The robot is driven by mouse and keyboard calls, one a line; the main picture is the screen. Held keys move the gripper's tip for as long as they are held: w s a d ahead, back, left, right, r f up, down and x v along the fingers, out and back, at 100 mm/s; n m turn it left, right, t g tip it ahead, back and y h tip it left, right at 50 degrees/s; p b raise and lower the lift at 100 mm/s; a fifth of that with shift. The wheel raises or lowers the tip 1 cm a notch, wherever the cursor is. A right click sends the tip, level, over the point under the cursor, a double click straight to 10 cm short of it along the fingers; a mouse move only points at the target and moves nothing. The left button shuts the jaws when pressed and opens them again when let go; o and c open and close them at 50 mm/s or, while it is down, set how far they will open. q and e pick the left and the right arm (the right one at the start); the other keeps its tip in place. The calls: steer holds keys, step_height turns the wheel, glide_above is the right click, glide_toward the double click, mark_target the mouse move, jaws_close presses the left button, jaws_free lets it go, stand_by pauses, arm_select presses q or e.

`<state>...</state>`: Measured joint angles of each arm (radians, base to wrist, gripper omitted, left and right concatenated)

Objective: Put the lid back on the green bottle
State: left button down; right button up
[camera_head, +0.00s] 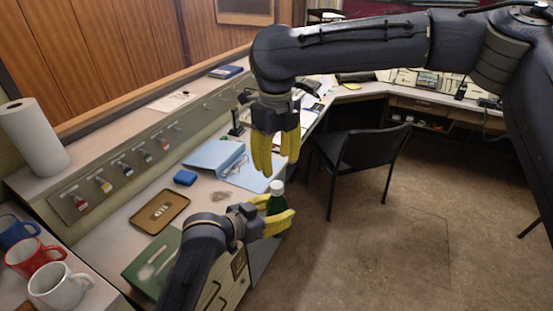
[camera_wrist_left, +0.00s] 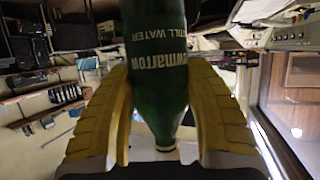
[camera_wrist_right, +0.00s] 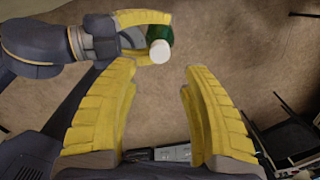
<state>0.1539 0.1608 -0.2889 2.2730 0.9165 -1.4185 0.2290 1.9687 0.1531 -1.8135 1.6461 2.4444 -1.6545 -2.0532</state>
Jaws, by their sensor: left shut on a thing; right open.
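My left gripper (camera_head: 283,211) is shut around the body of the green bottle (camera_head: 275,203), holding it off to the right of the desk edge. In the left wrist view the bottle (camera_wrist_left: 155,85) has pale lettering and sits between both fingers, its neck toward the bottom of the picture. A white lid (camera_head: 278,186) shows at the bottle's top; the right wrist view shows the lid (camera_wrist_right: 159,51) as a round white disc over the green bottle. I cannot tell how tightly it sits. My right gripper (camera_head: 276,160) is open and empty, pointing down, apart from and above the bottle.
The desk holds a blue binder (camera_head: 215,156), a brown tray (camera_head: 160,211) and a green box (camera_head: 150,262). Mugs (camera_head: 62,287) and a paper roll (camera_head: 34,135) stand at the left. A black chair (camera_head: 365,155) stands behind; the floor (camera_head: 400,245) at right is clear.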

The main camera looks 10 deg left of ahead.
mark_target(277, 184)
steer(key=shift+f, duration=0.1)
steer(key=shift+f, duration=3.9)
jaws_close()
